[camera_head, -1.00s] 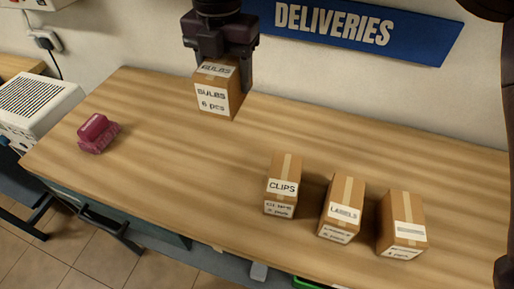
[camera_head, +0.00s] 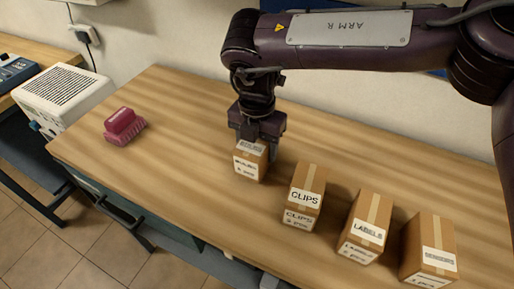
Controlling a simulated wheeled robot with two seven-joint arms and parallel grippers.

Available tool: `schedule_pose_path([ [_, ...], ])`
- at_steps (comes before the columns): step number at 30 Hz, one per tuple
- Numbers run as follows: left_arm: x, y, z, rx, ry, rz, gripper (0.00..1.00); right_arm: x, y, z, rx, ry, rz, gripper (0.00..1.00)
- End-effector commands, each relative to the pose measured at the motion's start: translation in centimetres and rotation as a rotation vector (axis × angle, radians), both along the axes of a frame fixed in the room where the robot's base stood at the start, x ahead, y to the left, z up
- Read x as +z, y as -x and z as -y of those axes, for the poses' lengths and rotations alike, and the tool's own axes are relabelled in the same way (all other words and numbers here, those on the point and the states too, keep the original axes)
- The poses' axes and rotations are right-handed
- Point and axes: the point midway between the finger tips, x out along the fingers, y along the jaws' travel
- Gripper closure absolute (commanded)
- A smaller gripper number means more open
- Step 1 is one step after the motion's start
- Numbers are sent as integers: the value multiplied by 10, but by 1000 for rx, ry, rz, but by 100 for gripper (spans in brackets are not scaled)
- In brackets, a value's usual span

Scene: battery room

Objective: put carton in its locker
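The BULBS carton (camera_head: 249,166) is a small brown box with white labels, upright at the left end of a row of cartons on the wooden bench (camera_head: 190,130). My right gripper (camera_head: 259,148), on the arm marked ARM R, points down over it with its fingers at the carton's sides, shut on it. The fingers and palm hide part of the carton's top. I cannot tell whether its base touches the bench or hovers just above. My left gripper is not in view. No locker shows clearly.
The CLIPS carton (camera_head: 304,196) stands close to the right of the BULBS carton, then the LABELS carton (camera_head: 365,228) and another carton (camera_head: 428,250) with an unclear label. A white vented unit (camera_head: 64,95) stands beyond. The bench's left half is mostly clear.

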Motion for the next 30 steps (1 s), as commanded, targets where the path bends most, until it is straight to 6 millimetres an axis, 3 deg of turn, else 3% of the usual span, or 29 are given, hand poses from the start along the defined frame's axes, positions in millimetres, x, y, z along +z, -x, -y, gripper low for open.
schedule_pose_path([
  [3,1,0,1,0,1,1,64,-11,0,0,0,-1,-1,74],
  [13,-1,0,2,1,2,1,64,-14,0,0,0,-1,-1,74],
  [14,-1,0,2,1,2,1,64,-15,0,0,0,-1,-1,41],
  [18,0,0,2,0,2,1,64,-14,0,0,0,0,0,22],
  [30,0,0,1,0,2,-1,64,-7,0,0,0,-1,1,20],
])
